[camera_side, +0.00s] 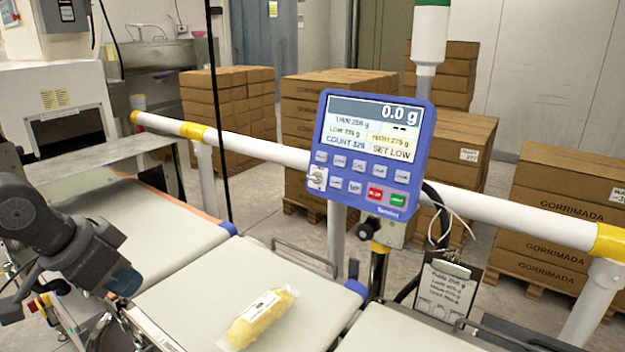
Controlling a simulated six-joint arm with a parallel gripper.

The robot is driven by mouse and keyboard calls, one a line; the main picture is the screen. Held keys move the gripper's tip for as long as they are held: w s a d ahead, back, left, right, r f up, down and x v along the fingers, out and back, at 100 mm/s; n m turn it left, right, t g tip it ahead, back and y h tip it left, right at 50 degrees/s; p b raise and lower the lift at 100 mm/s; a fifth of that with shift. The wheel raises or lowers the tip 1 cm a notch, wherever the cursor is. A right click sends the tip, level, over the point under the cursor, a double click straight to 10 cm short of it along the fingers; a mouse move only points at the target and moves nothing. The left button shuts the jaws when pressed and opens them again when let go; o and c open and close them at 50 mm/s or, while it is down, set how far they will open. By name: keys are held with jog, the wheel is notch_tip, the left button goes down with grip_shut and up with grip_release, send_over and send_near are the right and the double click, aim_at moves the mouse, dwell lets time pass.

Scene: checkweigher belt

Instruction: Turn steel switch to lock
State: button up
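The steel switch (317,179) is a small silvery knob on a light plate at the left edge of the blue weigher panel (416,148), beside the button rows. It is too small to tell which way it points. The panel's screen shows 0.0 g and SET LOW. My gripper's dark wrist end (122,282) is at the lower left, over the belt's near side, well away from the switch and lower in the picture. I cannot make out its fingers or anything held in them.
A wrapped yellow item (260,317) lies on the middle belt (192,292). A white rail (260,149) with yellow joints runs behind the panel. A wire guard (305,258) and a clipboard (445,289) are below it. Cartons (560,225) stand behind. Space between my wrist and the panel looks open.

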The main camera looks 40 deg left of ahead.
jog(key=o, duration=0.6)
jog(key=w+t, duration=0.2)
jog(key=w, duration=0.4)
jog(key=w+t, duration=0.2)
jog(key=w, duration=0.5)
jog(key=w+t, duration=0.2)
jog(key=w, duration=0.4)
jog(key=shift+w+d+r, duration=0.15)
jog(key=shift+w+r, duration=0.05)
jog(key=shift+r, duration=0.1)
jog(key=shift+o, duration=0.2)
jog(key=t, duration=0.6)
send_near(311, 179)
jog(key=w, duration=0.9)
jog(key=shift+w, duration=0.35)
jog(key=shift+c, duration=0.2)
jog(key=c, duration=0.6)
